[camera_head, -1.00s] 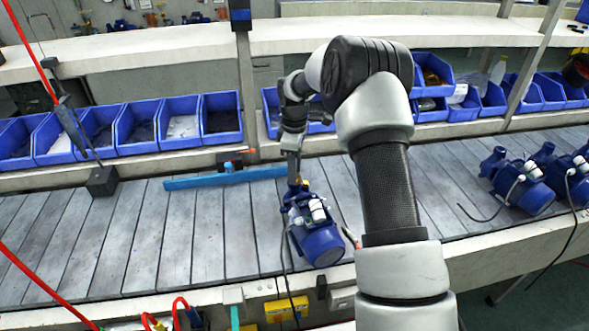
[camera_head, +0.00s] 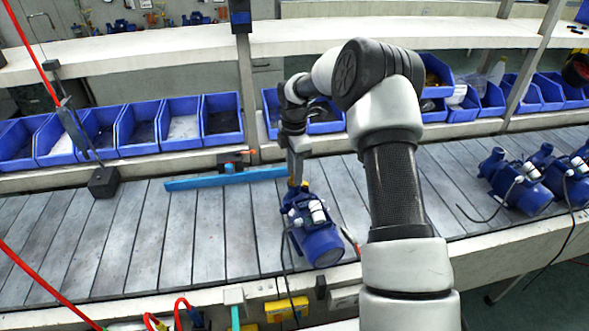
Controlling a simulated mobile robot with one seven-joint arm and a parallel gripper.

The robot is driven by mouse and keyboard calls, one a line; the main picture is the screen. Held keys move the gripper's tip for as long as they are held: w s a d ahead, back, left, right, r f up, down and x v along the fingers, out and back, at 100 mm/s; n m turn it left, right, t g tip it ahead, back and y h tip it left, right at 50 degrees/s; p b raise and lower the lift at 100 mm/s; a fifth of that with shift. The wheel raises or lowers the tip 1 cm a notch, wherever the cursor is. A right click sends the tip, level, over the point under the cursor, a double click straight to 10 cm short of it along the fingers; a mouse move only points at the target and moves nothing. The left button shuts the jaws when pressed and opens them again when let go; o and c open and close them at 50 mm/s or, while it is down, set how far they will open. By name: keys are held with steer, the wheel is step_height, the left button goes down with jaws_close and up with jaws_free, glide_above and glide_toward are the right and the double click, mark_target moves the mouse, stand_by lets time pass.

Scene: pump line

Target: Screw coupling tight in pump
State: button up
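A blue pump (camera_head: 316,238) with white fittings sits on the slatted conveyor, left of my arm. My gripper (camera_head: 295,178) points down over the pump's far end. A small brass-coloured coupling (camera_head: 303,186) shows at the fingertips, at the top of the pump's port. The fingers and the coupling are small here, so I cannot tell whether the fingers are closed on it or how deep it sits.
A blue bar (camera_head: 225,178) lies across the conveyor behind the pump. More blue pumps (camera_head: 520,188) stand at the right. Blue bins (camera_head: 180,127) line the back shelf. The conveyor (camera_head: 120,240) left of the pump is clear.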

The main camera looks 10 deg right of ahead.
steer(key=shift+n+p, duration=0.45)
steer(key=shift+n, duration=1.25)
steer(key=shift+r+n+p, duration=0.1)
steer(key=shift+n+p, duration=0.3)
steer(key=shift+n, duration=1.4)
jaws_close()
steer(key=m, duration=0.3)
steer(key=shift+m+b, duration=0.3)
steer(key=shift+b, duration=0.1)
